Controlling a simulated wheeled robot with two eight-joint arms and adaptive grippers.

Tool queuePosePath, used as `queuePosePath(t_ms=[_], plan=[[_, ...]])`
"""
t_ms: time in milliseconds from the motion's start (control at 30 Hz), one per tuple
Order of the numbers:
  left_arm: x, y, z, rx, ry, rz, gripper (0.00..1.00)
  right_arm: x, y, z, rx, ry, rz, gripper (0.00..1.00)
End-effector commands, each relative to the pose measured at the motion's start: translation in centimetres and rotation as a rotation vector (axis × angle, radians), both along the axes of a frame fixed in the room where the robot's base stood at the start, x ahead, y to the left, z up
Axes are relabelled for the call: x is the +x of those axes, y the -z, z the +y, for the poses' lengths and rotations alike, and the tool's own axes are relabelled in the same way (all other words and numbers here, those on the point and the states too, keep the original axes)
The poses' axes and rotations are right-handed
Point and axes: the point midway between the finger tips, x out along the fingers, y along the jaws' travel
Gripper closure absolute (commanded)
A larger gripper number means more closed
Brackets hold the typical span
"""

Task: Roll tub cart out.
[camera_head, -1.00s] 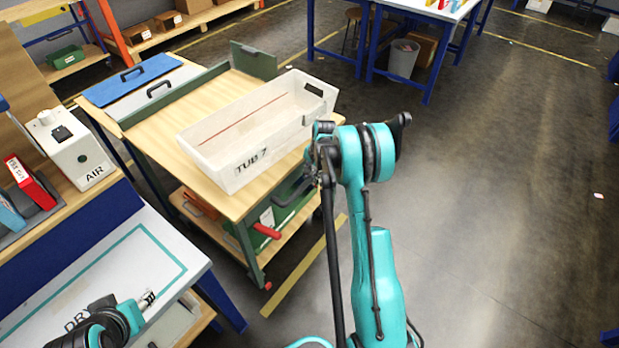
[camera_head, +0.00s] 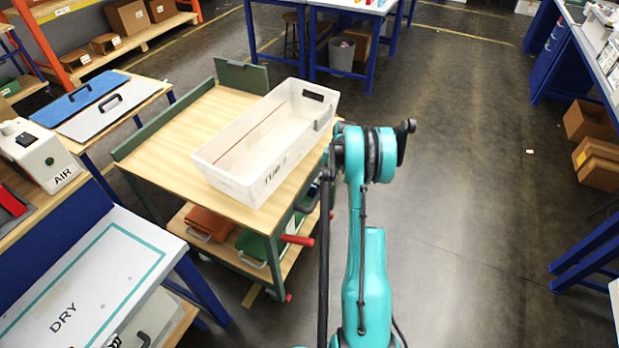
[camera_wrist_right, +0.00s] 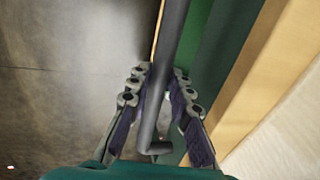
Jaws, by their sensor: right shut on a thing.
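The tub cart (camera_head: 172,137) has a wooden top, green frame and small wheels; it stands on the floor left of my right arm in the head view. A white tub (camera_head: 240,185) marked TUB 7 sits on its top. In the right wrist view, my right gripper (camera_wrist_right: 160,72) is shut around the cart's dark handle bar (camera_wrist_right: 172,45), with one finger on each side. In the head view, my right wrist hides most of that grip. My left gripper is not clearly in view.
Left of the cart are a side table with blue and grey lids (camera_head: 88,97) and a DRY-marked bench (camera_head: 125,250). Blue-legged tables (camera_head: 250,30) stand behind. Open floor (camera_head: 470,170) lies right of my arm; cardboard boxes (camera_head: 597,160) are at the far right.

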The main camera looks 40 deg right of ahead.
Motion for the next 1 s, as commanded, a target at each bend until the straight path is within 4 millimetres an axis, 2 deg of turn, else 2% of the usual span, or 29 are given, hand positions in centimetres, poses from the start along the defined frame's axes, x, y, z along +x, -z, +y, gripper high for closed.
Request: queuePosePath(t_ms=[100,333,533,867,900,967,1000], plan=[[0.0,0.1,0.0,0.0,0.0,0.0,0.6,-2.1,0.0,-0.9,0.002,0.003,0.0,1.0],[0.0,0.2,0.0,0.0,0.0,0.0,0.6,-4.6,0.0,-1.9,0.002,0.0,-0.001,1.0],[0.0,0.2,0.0,0.0,0.0,0.0,0.6,-5.3,0.0,-2.2,0.001,-0.001,-0.002,1.0],[0.0,0.2,0.0,0.0,0.0,0.0,0.6,-5.4,0.0,-2.2,0.001,-0.001,-0.002,1.0],[0.0,0.2,0.0,0.0,0.0,0.0,0.6,-5.4,0.0,-2.2,0.001,-0.001,-0.002,0.75],[0.0,0.2,0.0,0.0,0.0,0.0,0.6,-5.4,0.0,-2.2,0.001,-0.001,-0.002,0.59],[0.0,0.2,0.0,0.0,0.0,0.0,0.6,-5.4,0.0,-2.2,0.001,-0.001,-0.002,0.59]])
